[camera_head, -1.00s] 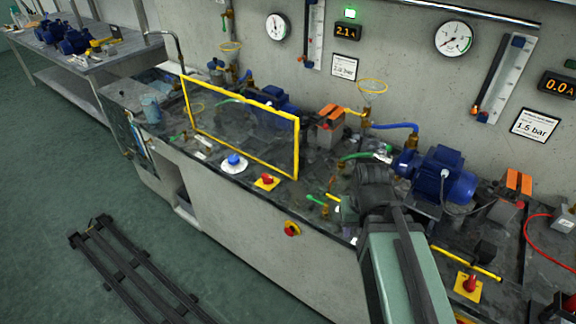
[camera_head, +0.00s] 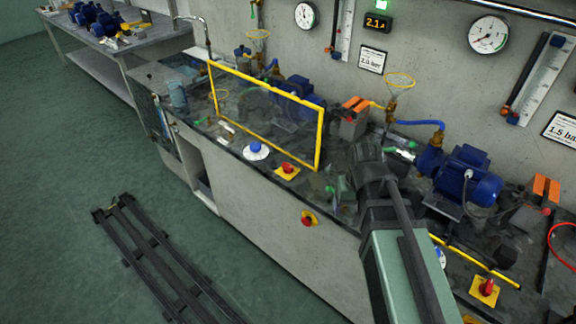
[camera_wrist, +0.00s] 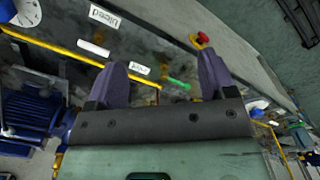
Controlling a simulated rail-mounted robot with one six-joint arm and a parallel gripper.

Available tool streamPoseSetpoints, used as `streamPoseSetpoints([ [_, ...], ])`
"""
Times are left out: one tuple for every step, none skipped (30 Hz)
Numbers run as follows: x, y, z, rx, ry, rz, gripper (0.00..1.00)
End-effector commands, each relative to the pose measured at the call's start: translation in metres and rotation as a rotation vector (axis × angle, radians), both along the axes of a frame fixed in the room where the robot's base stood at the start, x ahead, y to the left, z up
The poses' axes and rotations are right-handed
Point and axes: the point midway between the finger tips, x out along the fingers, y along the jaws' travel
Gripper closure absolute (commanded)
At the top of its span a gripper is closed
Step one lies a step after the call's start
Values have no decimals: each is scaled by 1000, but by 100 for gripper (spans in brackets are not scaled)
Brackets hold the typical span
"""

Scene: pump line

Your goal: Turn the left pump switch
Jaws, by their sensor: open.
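The left pump switch (camera_head: 287,170) is a red knob on a yellow plate, on the bench top in front of the yellow-framed clear screen (camera_head: 319,140). The left blue pump (camera_head: 300,88) stands behind that screen. A similar right switch (camera_head: 485,290) sits farther right on the bench. My gripper (camera_wrist: 162,77) is open, its two purple-grey fingers apart with nothing held between them. It is over the bench to the right of the left switch, apart from it. In the head view my own wrist hides most of the gripper.
A blue knob on a white disc (camera_head: 256,150) sits left of the left switch. A red and yellow button (camera_head: 308,218) projects from the bench front. A right blue pump (camera_head: 462,175) stands close to my arm.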

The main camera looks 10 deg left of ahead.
Motion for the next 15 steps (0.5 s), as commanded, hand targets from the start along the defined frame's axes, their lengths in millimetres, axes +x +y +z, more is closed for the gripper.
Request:
streamPoseSetpoints([
  [55,32,0,0,-1,18,23],
  [82,53,0,0,-1,5,23],
  [118,83,0,1,-1,-34,23],
  [144,106,-1,1,-1,-75,23],
  [168,129,0,1,-1,-125,23],
  [197,156,-1,1,0,-204,23],
  [217,174,0,2,0,-270,23],
  [235,188,0,2,0,-340,23],
  [254,197,0,2,0,-443,23],
  [262,199,0,2,0,-513,23],
  [265,199,0,2,0,-573,23],
  [263,198,0,2,0,-636,23],
  [261,198,0,3,0,-672,23],
  [259,197,0,3,0,-698,23],
  [259,197,0,3,0,-720,23],
])
